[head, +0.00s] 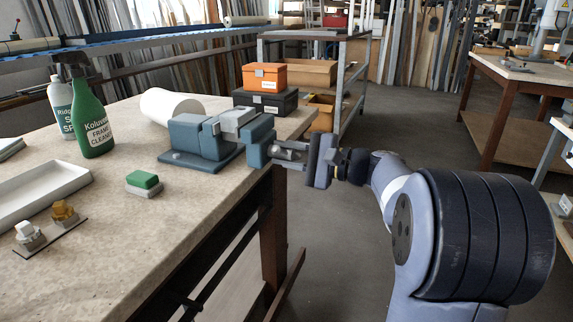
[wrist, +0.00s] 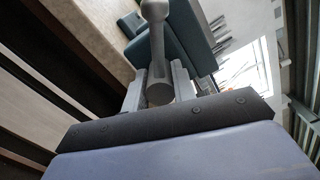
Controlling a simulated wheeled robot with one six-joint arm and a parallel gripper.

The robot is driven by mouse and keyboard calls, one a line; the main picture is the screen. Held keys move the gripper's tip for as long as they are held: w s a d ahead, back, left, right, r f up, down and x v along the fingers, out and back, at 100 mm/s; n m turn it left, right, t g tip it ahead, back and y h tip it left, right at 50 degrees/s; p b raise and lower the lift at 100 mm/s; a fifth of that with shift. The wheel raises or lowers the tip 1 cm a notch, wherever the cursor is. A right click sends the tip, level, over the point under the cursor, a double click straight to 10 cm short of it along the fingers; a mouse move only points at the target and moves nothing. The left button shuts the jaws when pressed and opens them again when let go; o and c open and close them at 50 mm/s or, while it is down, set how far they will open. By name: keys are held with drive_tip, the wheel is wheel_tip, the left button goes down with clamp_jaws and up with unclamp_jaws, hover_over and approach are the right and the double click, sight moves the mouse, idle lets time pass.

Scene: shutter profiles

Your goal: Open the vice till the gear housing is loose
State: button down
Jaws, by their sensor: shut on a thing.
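The blue-grey vice (head: 208,145) stands at the right edge of the workbench. A light grey block, seemingly the gear housing (head: 237,118), sits between its jaws; whether it touches both jaws cannot be told. My gripper (head: 287,151) is at the vice's right end, beyond the bench edge, shut on the vice handle. In the wrist view the grey handle (wrist: 157,45) with its rounded end lies between the two fingers of my gripper (wrist: 160,78). The vice body (wrist: 187,38) shows behind it. The housing cannot be made out there.
On the workbench (head: 120,240) are a green bottle (head: 93,120), a white roll (head: 171,104), a white tray (head: 40,192), a green-topped sponge (head: 143,183), and an orange box (head: 265,77) on a black case (head: 265,101). The floor right of the bench is open.

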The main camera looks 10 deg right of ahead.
drive_tip(key=shift+r+n+b, duration=0.1)
drive_tip(key=shift+n+b, duration=0.4)
drive_tip(key=shift+n, duration=0.1)
drive_tip(key=c, duration=1.2)
unclamp_jaws()
drive_tip(key=shift+w+a, duration=0.1)
drive_tip(key=shift+o, duration=0.2)
drive_tip(key=p+v, duration=0.2)
drive_tip(key=v, duration=0.9)
